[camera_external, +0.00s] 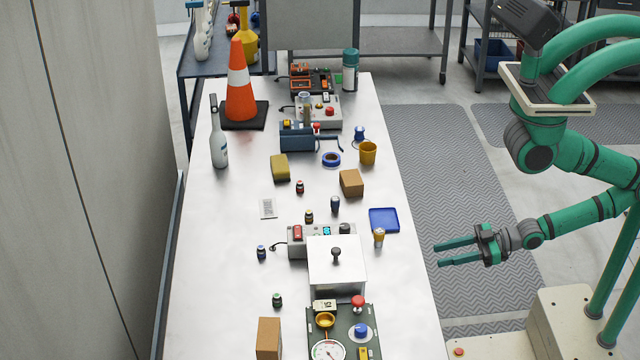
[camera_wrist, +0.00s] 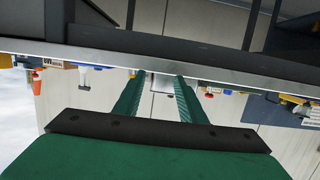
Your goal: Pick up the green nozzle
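The green nozzle (camera_external: 277,300) is a small dark piece with a green band. It stands on the metal table in the external view, left of the white lidded box and above a brown carton. I cannot make it out in the wrist view. My gripper (camera_external: 437,255) is off the right edge of the table, with its two green fingers apart and nothing between them. The fingers (camera_wrist: 158,80) also show parted in the wrist view, pointing toward the table's edge. The nozzle is well to the left of my gripper.
The white box (camera_external: 337,262) with a black knob stands between my gripper and the nozzle. Similar nozzles, blue (camera_external: 261,253), yellow (camera_external: 309,216) and red (camera_external: 300,187), stand nearby. A brown carton (camera_external: 269,338) and a gauge panel (camera_external: 342,318) are close.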

